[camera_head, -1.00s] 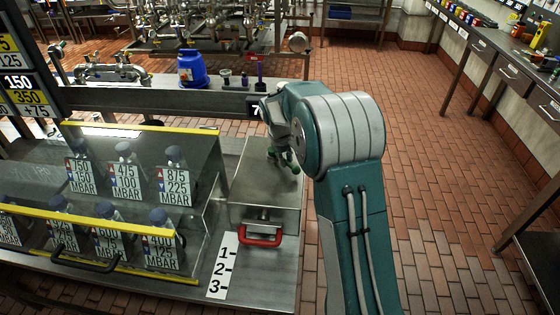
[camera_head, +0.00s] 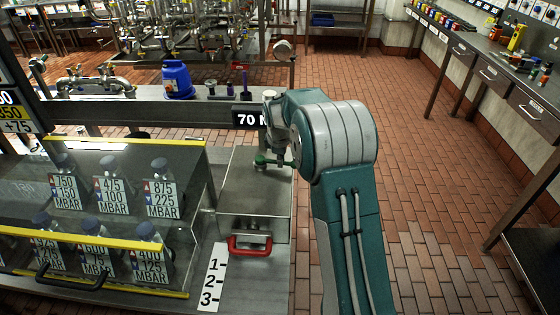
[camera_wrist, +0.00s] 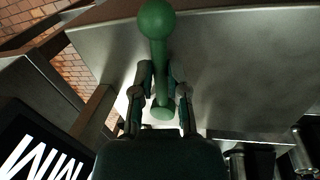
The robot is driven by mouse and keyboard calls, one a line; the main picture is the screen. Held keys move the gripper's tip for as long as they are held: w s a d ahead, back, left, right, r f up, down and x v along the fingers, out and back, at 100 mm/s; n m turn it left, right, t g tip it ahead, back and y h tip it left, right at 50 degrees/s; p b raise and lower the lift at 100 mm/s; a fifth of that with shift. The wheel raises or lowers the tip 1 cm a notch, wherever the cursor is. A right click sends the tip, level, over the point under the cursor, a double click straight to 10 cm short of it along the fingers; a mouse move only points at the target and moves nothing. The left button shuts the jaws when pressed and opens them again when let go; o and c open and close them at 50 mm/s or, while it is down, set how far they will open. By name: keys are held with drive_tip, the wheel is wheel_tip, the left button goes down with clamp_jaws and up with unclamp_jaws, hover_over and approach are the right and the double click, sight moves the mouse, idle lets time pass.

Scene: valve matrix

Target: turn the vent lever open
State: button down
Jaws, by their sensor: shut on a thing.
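A green lever with a round ball knob (camera_wrist: 157,18) shows in the wrist view, its rod running down between my fingers. My gripper (camera_wrist: 160,90) is shut on this lever, one finger on each side of the rod. In the head view the green knob (camera_head: 260,160) shows just left of my gripper (camera_head: 279,160), above the top of a steel box (camera_head: 250,190). My wrist hides part of the lever there. No label naming the lever is legible.
A red handle (camera_head: 250,246) is on the box's front, by a 1-2-3 scale (camera_head: 213,277). A clear-covered case (camera_head: 120,165) of tagged bottles stands to the left. A blue jug (camera_head: 177,80) stands on the rail behind. Open brick floor (camera_head: 430,190) lies to the right.

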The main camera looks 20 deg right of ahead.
idle(0.4)
drive_tip(key=c, duration=0.6)
unclamp_jaws()
drive_tip(key=shift+c, duration=0.2)
drive_tip(key=shift+r, duration=0.1)
wheel_tip(320, 180, up, 11)
drive_tip(key=s+a, duration=0.1)
drive_tip(key=shift+s+r, duration=0.2)
drive_tip(key=shift+s, duration=0.2)
drive_tip(key=shift+a, duration=0.1)
